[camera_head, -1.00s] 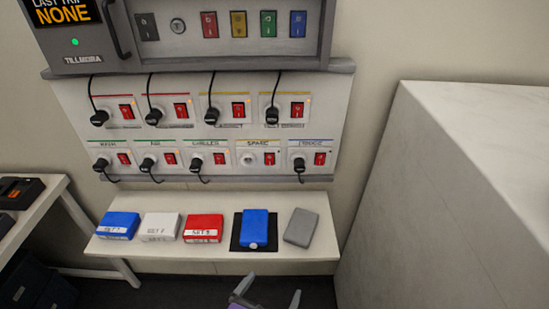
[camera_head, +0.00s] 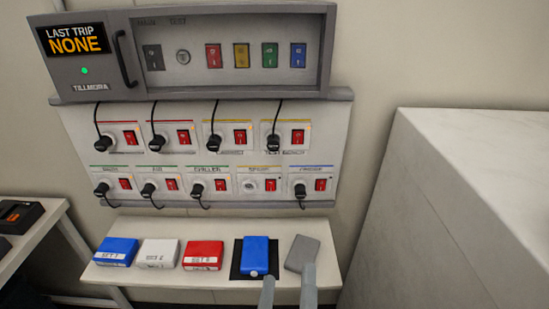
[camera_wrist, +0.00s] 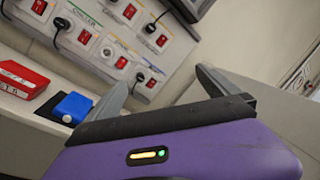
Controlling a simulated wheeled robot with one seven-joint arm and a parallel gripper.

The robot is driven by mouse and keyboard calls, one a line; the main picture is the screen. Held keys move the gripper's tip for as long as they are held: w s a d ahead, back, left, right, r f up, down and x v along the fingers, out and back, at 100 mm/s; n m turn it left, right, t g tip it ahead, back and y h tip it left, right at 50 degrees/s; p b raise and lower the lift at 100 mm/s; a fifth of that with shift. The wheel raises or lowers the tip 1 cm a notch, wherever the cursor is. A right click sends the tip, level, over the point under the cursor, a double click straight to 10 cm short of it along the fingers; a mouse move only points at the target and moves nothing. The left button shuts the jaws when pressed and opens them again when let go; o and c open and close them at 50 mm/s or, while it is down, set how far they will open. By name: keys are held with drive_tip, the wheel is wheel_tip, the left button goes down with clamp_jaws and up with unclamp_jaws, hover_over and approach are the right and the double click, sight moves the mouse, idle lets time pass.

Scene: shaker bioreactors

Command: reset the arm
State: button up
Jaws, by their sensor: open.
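My gripper (camera_head: 287,287) shows at the bottom of the head view as two grey fingers standing apart. Its fingertips are at the front of the shelf, over or just before the blue box on the black mat and the grey block; the exact height is hard to tell. In the wrist view my gripper (camera_wrist: 165,88) has its two fingers spread with nothing between them, and its purple body fills the bottom. The rest of my arm is out of the head view.
A white shelf (camera_head: 215,283) holds a blue box (camera_head: 117,252), a white box (camera_head: 159,253), a red box (camera_head: 203,255), a blue box (camera_head: 255,254) on a black mat and a grey block (camera_head: 301,253). Above is a socket panel (camera_head: 220,165) with plugs. A pale block (camera_head: 450,210) stands right.

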drive_tip(key=s+d+f+n+g+y, duration=0.1)
drive_tip(key=s+d+n+g, duration=0.1)
drive_tip(key=s+d+n, duration=0.4)
drive_tip(key=s+d+f+n+g+y, duration=0.1)
drive_tip(key=s+d+n, duration=0.5)
drive_tip(key=s+n, duration=0.6)
drive_tip(key=s+d+f+n+g+b, duration=0.1)
drive_tip(key=s+d+f+n+g, duration=0.1)
drive_tip(key=s+d+n, duration=0.3)
drive_tip(key=s+n, duration=0.4)
drive_tip(key=s, duration=0.1)
drive_tip(key=shift+s+d+f+g+y, duration=0.2)
drive_tip(key=shift+d+f+g+y, duration=0.1)
drive_tip(key=shift+d+f+y, duration=0.1)
